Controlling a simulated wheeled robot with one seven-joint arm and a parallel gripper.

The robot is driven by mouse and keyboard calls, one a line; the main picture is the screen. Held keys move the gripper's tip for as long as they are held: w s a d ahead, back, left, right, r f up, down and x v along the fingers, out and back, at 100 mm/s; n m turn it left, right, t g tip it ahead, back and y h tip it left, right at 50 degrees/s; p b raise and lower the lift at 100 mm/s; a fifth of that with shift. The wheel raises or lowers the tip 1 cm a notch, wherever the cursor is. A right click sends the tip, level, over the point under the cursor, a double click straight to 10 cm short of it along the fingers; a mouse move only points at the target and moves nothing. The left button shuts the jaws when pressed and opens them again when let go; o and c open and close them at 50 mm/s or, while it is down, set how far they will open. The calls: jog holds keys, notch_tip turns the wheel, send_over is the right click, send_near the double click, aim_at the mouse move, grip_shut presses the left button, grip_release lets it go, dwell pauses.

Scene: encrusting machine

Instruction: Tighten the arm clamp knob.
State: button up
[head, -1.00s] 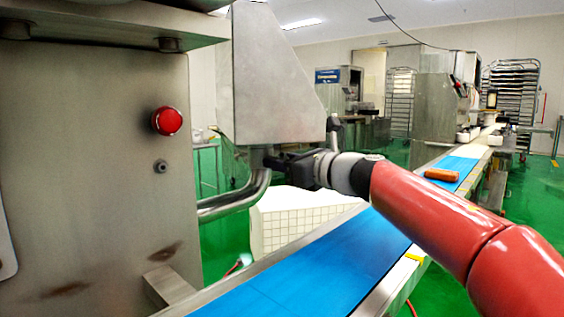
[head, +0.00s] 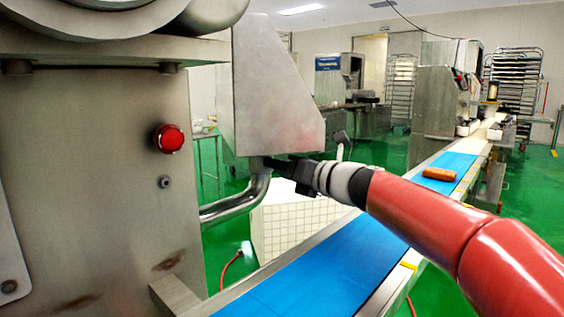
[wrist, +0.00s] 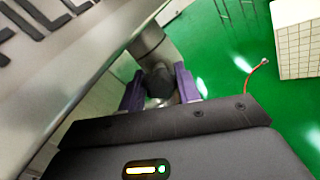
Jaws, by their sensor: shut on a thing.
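The arm clamp knob (wrist: 159,82) is a dark rounded piece at the end of a grey metal pipe fitting in the wrist view. My gripper (wrist: 161,88) has its two purple fingers on either side of the knob and is shut on it. In the head view my gripper (head: 277,163) is at the lower edge of the grey steel housing (head: 275,100), near the top of the bent steel pipe (head: 245,203). The knob is too small and covered to make out in the head view. How tight it is does not show.
A steel machine panel with a red button (head: 168,138) stands at the left. A blue conveyor belt (head: 330,265) runs below my arm, with an orange-brown loaf-shaped piece (head: 439,174) farther along. A white gridded block (head: 295,228) stands behind the belt. Green floor lies beyond.

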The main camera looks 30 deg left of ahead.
dwell(0.3)
jog(key=o, duration=1)
jog(key=shift+d, duration=0.15)
jog(key=b+v, duration=0.1)
jog(key=v, duration=0.6)
jog(key=shift+s+d, duration=0.1)
jog(key=shift+d, duration=0.2)
